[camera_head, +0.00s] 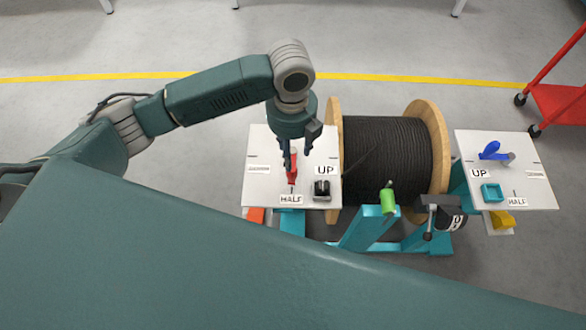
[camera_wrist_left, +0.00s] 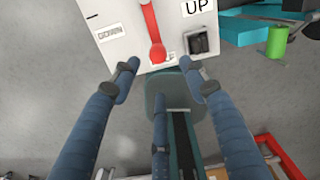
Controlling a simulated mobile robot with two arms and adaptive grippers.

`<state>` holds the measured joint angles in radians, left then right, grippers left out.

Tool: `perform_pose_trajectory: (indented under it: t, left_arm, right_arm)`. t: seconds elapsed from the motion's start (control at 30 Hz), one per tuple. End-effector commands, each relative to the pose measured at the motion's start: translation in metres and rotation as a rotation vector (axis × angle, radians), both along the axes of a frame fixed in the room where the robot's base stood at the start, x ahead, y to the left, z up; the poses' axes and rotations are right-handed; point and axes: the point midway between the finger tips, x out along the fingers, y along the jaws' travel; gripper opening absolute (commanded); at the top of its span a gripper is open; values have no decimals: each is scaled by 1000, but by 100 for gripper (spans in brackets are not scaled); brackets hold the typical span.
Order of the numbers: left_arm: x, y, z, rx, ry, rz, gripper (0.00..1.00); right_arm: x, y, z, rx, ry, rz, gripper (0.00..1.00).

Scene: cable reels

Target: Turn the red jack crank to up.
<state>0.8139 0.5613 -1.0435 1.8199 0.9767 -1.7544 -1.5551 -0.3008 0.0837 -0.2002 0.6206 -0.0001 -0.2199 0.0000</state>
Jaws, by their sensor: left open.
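The red jack crank (camera_head: 292,168) is on the white left panel (camera_head: 262,192). Its knob end points toward the HALF label (camera_head: 291,199). The UP label (camera_head: 327,170) is to the right of the crank on the same panel. My left gripper (camera_head: 294,150) is over the crank in the head view and hides its far part. In the left wrist view, the red crank (camera_wrist_left: 151,28) runs down to a round knob, just beyond the spread fingers of the open left gripper (camera_wrist_left: 158,70). No finger visibly touches it. My right gripper is not in view.
A black cable reel (camera_head: 388,155) with wooden flanges stands right of the panel, on a teal frame (camera_head: 360,230) with a green handle (camera_head: 388,200). A second white panel (camera_head: 535,180) carries a blue crank (camera_head: 492,151). A dark block (camera_head: 321,188) sits below the UP label.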

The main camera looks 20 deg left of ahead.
Motion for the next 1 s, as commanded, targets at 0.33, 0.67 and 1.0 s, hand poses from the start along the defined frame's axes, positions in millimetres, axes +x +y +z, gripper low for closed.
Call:
perform_pose_trajectory:
  t: [0.33, 0.67, 1.0]
  left_arm:
    - [-1, 4, -39, 11, 10, -23, 44]
    - [1, 4, -94, 10, 5, -21, 44]
    - [1, 3, -106, 9, 2, -23, 44]
  right_arm:
    - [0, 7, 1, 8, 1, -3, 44]
    - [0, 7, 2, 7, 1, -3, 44]
    - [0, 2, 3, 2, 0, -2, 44]
